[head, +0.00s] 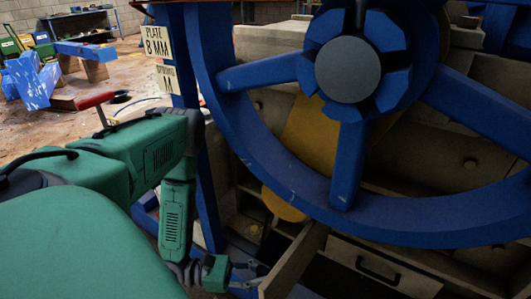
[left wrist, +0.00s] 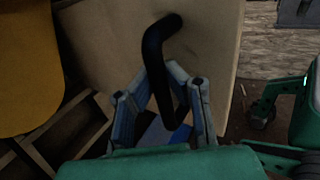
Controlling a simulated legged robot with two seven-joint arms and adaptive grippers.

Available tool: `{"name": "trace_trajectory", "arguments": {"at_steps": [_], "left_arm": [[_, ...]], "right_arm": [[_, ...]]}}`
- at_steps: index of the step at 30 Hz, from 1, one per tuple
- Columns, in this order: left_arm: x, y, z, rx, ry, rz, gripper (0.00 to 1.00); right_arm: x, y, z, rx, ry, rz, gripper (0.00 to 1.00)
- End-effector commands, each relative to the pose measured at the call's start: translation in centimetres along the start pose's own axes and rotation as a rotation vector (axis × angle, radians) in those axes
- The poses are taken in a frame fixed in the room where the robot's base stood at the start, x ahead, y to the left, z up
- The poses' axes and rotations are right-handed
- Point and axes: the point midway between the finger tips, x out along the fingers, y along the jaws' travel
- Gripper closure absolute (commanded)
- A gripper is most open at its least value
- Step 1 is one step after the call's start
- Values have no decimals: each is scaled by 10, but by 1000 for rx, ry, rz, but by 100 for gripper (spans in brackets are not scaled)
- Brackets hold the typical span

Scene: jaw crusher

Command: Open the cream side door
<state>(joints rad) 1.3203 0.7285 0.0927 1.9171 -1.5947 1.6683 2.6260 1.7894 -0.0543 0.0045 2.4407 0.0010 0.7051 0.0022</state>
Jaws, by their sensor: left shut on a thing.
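The cream side door (head: 294,262) stands partly open in the head view, its panel angled out below the big wheel, with dark space to its right. In the left wrist view the door (left wrist: 215,50) fills the upper middle and bears a bent black handle (left wrist: 160,45). My left gripper (head: 255,274) is low in the head view, at the left side of the door. In the left wrist view the gripper (left wrist: 168,98) has its fingers closed around the lower part of the handle. My right gripper is not in view.
A large blue spoked wheel (head: 345,190) hangs over the door area. A blue post (head: 182,60) with signs stands left of it. A second cream panel (head: 345,256) with a black handle is to the right. Open floor (head: 125,65) lies at the upper left.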

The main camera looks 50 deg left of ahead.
Motion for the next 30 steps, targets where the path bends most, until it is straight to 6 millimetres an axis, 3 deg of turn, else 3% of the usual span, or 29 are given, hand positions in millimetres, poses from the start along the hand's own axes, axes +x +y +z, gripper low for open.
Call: {"name": "trace_trajectory", "arguments": {"at_steps": [1,3,4,6,30], "left_arm": [[-12,10,-4,12,18,33,100],[-12,12,-5,13,19,34,100],[-12,12,-5,13,19,35,84],[-12,12,-5,14,19,34,66],[-2,8,1,20,15,28,66]], "right_arm": [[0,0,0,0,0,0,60],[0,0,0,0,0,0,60],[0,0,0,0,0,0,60],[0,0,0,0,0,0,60],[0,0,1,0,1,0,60]]}}
